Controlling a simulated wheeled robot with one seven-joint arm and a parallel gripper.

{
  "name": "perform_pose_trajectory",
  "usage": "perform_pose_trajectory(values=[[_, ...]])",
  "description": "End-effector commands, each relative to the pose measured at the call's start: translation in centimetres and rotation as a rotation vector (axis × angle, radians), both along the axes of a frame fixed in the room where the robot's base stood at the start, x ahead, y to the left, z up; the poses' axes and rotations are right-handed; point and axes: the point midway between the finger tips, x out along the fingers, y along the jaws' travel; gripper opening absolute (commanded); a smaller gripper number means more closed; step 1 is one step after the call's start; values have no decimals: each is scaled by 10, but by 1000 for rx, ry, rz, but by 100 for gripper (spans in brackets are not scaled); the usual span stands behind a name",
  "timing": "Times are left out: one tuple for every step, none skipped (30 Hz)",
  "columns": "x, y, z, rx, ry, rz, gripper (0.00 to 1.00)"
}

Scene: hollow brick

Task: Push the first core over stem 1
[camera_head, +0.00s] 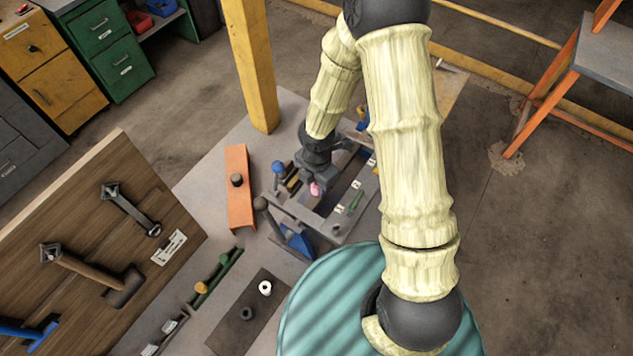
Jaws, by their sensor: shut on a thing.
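My gripper (318,176) points down over the grey metal frame (285,207) on the bench. It is shut on a small pink piece (316,188), which may be the first core. The fingers and arm hide part of it. The piece is over the frame's left part; I cannot tell whether it touches anything below. The frame has dark openings, and small white labels (356,184) on its right bar. No stem can be clearly told apart, and stem 1 may be hidden under my gripper.
A dark-knobbed lever (262,204) and blue-knobbed post (278,170) stand left of the frame. An orange plate (239,205) lies further left. A dark mat (232,333) holds a white ring (265,287). A teal drum (330,300) and yellow post (252,70) stand near.

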Motion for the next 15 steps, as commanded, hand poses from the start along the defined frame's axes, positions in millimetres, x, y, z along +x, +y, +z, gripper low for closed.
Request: perform_pose_trajectory(values=[[0, 0, -2, 0, 0, 0, 7], [0, 0, -2, 0, 0, 0, 7], [0, 0, -3, 0, 0, 0, 7], [0, 0, -3, 0, 0, 0, 7], [0, 0, -3, 0, 0, 0, 7], [0, 0, -4, 0, 0, 0, 7], [0, 0, -4, 0, 0, 0, 7], [0, 0, -5, 0, 0, 0, 7], [0, 0, -5, 0, 0, 0, 7], [0, 0, -6, 0, 0, 0, 7], [0, 0, -6, 0, 0, 0, 7], [0, 0, -7, 0, 0, 0, 7], [0, 0, -7, 0, 0, 0, 7], [0, 0, -8, 0, 0, 0, 7], [0, 0, -8, 0, 0, 0, 7]])
